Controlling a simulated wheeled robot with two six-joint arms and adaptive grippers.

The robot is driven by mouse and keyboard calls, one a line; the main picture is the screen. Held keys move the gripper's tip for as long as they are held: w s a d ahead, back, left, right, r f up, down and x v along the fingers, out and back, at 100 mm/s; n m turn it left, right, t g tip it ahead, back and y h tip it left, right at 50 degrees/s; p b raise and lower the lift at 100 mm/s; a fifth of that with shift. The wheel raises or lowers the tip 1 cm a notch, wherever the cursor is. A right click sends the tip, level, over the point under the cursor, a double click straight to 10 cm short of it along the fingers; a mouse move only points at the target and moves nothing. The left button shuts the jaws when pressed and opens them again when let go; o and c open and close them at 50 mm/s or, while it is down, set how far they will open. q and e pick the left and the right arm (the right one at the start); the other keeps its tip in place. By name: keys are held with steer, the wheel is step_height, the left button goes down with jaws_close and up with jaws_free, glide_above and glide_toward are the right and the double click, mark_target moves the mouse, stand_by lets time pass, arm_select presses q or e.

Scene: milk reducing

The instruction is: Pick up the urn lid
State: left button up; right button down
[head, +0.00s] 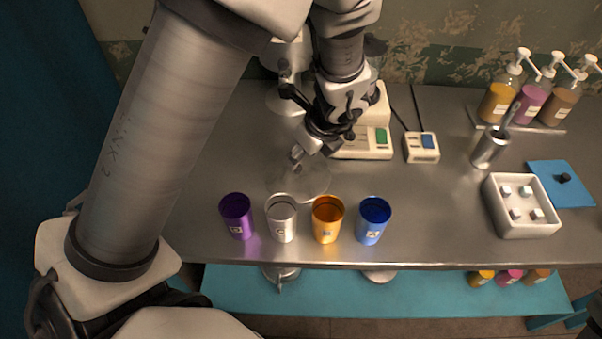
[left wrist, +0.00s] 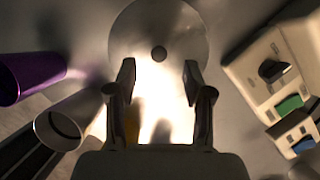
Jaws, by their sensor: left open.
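The urn lid (head: 312,186) appears to be the pale round disc lying on the steel table behind the cups. In the left wrist view the lid (left wrist: 185,32) is a grey disc with a small dark knob (left wrist: 158,53) at its middle. My left gripper (head: 298,157) is above the lid, pointing down, and partly covers it in the head view. Its two fingers are apart in the left wrist view (left wrist: 158,75), with the knob just beyond the gap between the tips. Nothing is held. My right gripper is not in view.
Purple (head: 237,217), silver (head: 281,219), orange (head: 327,220) and blue (head: 372,221) cups stand in front of the lid. Behind are a white device (head: 365,147) and a small switch box (head: 421,148). A white tray (head: 527,228), a metal cup (head: 488,150) and pump bottles are right.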

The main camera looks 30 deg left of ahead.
mark_target(298, 167)
arm_select(q)
steer(key=x, duration=0.1)
steer(key=b+x, duration=0.1)
steer(key=x, duration=0.2)
steer(key=shift+s+d+f+b, duration=0.15)
steer(key=shift+f+b, duration=0.25)
steer(key=shift+f, duration=0.05)
steer(key=shift+a+f, duration=0.2)
steer(key=shift+f, duration=0.05)
steer(key=shift+r, duration=0.1)
jaws_close()
